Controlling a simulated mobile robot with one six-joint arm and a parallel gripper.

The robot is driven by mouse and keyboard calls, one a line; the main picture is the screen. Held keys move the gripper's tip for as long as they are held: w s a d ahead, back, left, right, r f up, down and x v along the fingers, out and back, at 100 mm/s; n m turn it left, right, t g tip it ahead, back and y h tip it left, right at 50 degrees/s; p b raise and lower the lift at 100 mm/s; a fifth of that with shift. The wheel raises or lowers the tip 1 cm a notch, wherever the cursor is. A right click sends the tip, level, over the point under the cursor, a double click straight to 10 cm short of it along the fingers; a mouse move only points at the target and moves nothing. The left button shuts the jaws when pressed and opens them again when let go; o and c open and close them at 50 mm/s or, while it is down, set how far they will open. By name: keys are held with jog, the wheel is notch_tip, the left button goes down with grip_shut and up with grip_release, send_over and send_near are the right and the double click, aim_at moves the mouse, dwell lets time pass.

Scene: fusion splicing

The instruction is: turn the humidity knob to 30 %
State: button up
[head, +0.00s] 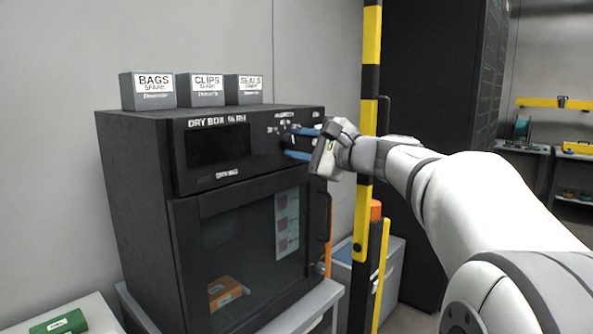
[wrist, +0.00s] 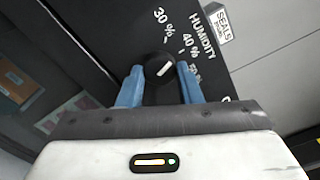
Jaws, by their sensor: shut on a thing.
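The humidity knob (wrist: 152,72) is a round black knob with a white pointer line, on the dark front panel of the dry box (head: 133,165). In the wrist view the line slants up and right, roughly toward the 40 % mark (wrist: 188,44). The 30 % mark (wrist: 163,18) is further up and left; the 50 % mark is partly hidden by a finger. My gripper (wrist: 160,80) has its blue fingers on both sides of the knob, shut on it. In the head view my gripper (head: 298,146) is at the panel's upper right and the knob is mostly hidden.
Three grey boxes, bags (head: 148,92), clips (head: 200,92) and seals (head: 244,91), stand on top of the dry box. A yellow-black striped post (head: 370,75) rises close behind my gripper. The box door has a handle (head: 326,222) below my gripper.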

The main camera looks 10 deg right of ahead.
jog(key=n+b, duration=0.2)
jog(key=b, duration=0.1)
jog(key=n+b, duration=0.2)
jog(key=shift+f, duration=0.25)
jog(key=shift+r+n+b, duration=0.2)
jog(key=shift+n+b, duration=0.6)
jog(key=o, duration=1)
jog(key=shift+r, duration=0.1)
jog(key=v, duration=0.8)
jog(key=shift+w, duration=0.1)
